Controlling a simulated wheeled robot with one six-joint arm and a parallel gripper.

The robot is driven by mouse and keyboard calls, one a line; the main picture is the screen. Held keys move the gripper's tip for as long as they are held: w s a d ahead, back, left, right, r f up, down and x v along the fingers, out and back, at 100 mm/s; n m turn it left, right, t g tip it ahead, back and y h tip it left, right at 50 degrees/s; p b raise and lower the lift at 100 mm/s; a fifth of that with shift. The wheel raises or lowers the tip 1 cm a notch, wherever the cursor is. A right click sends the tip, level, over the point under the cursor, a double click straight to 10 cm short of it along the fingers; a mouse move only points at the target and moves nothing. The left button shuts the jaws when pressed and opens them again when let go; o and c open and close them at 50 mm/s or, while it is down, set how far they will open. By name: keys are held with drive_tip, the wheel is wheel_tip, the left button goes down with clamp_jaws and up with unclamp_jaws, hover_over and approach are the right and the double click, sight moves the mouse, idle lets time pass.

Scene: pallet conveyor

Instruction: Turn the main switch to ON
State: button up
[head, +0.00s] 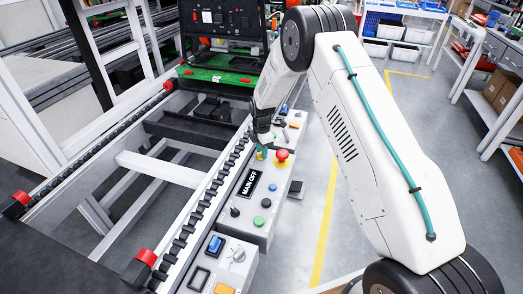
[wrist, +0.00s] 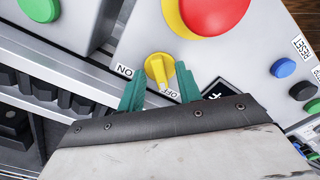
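The main switch (wrist: 158,67) is a yellow rotary knob on the grey control panel, between a printed ON label (wrist: 124,71) and an OFF label (wrist: 173,90). Its raised handle points toward OFF. My gripper (wrist: 160,88) is open, with one teal finger on the ON side and the other on the OFF side near the handle. I cannot tell whether either finger touches it. In the head view my gripper (head: 262,152) is low over the panel and mostly hides the switch. A black display (head: 250,183) there reads MAIN OFF.
A red mushroom button (wrist: 215,12) on a yellow base sits close to the switch. Blue (wrist: 283,68), black (wrist: 302,90) and green (wrist: 40,8) buttons are nearby. The conveyor rail (head: 195,205) runs along the panel's left. Open floor (head: 310,200) lies to the right.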

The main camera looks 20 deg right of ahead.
clamp_jaws()
drive_tip(key=shift+m, duration=0.3)
drive_tip(key=m, duration=0.3)
drive_tip(key=shift+m, duration=0.3)
drive_tip(key=m, duration=0.4)
drive_tip(key=shift+m, duration=0.3)
drive_tip(key=m, duration=0.9)
